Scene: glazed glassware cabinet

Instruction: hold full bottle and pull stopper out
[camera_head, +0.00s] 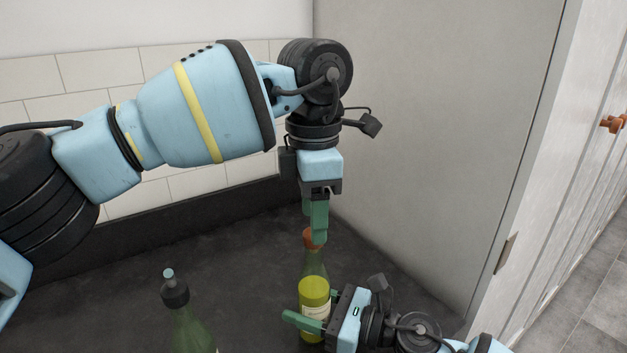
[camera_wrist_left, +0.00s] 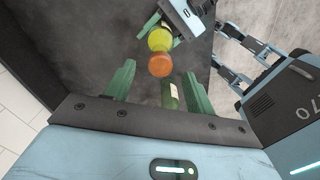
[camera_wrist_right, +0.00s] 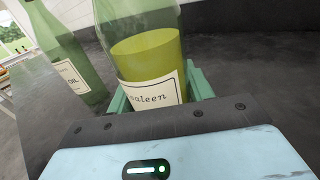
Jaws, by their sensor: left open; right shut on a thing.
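The full bottle (camera_head: 314,288) is clear greenish glass with yellow-green liquid and a pale label, and stands upright on the dark counter. Its orange-brown stopper (camera_head: 313,239) sits in the neck; it also shows in the left wrist view (camera_wrist_left: 160,65). My right gripper (camera_head: 314,310) is shut on the bottle's lower body; in the right wrist view the fingers (camera_wrist_right: 160,92) flank the labelled glass. My left gripper (camera_head: 318,238) points down at the stopper, its fingers open (camera_wrist_left: 158,82). From the head, the near finger overlaps the stopper; I cannot tell whether they touch.
A second, darker green bottle (camera_head: 188,325) with a black cap stands to the left on the counter (camera_head: 250,250); it also shows in the right wrist view (camera_wrist_right: 68,65). A tall grey panel (camera_head: 430,130) rises close on the right. Counter between the bottles is clear.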

